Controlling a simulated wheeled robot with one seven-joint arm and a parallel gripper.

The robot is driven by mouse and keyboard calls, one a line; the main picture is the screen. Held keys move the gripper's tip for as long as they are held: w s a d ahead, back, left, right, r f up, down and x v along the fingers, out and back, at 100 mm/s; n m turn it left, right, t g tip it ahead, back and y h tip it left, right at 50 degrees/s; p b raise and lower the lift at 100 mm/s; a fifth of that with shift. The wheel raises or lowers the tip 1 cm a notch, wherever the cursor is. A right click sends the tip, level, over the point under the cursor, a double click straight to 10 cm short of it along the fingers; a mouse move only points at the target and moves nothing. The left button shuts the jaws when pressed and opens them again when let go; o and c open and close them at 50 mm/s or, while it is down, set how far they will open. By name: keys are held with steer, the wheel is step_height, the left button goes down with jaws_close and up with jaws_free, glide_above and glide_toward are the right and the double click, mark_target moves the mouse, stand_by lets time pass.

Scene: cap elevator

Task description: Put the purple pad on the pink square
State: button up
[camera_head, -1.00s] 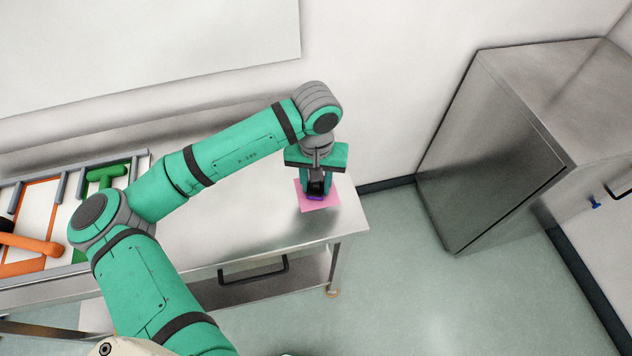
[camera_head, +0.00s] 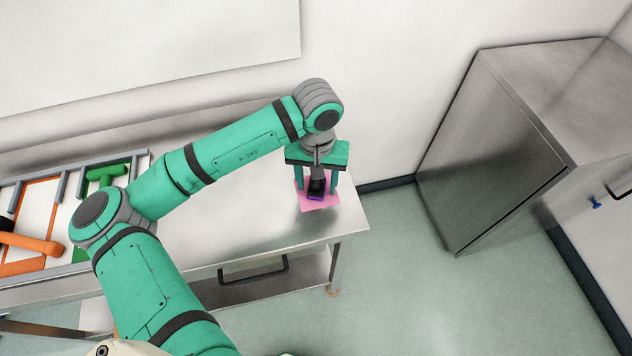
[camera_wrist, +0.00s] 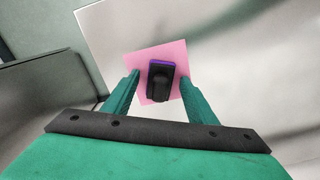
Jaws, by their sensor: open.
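The purple pad (camera_wrist: 161,66) has a black block-shaped handle on top and lies on the pink square (camera_wrist: 139,63), with pink showing around it. In the head view, the pad (camera_head: 316,189) is partly hidden by its own black handle and my gripper, and the pink square (camera_head: 326,204) lies near the right end of the steel table. My gripper (camera_head: 318,186) is open above the pad. In the wrist view, its two green fingers (camera_wrist: 160,80) stand apart on either side of the black handle, with gaps between.
The steel table (camera_head: 240,215) has clear room left of the pink square; its right edge is close. A rack (camera_head: 60,190) with green and orange tools stands at the far left. A steel cabinet (camera_head: 500,150) stands on the floor to the right.

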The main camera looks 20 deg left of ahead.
mark_target(316, 181)
step_height(316, 181, up, 11)
steer(key=shift+a+f, duration=0.1)
steer(key=shift+s+r, duration=0.1)
steer(key=shift+r, duration=0.4)
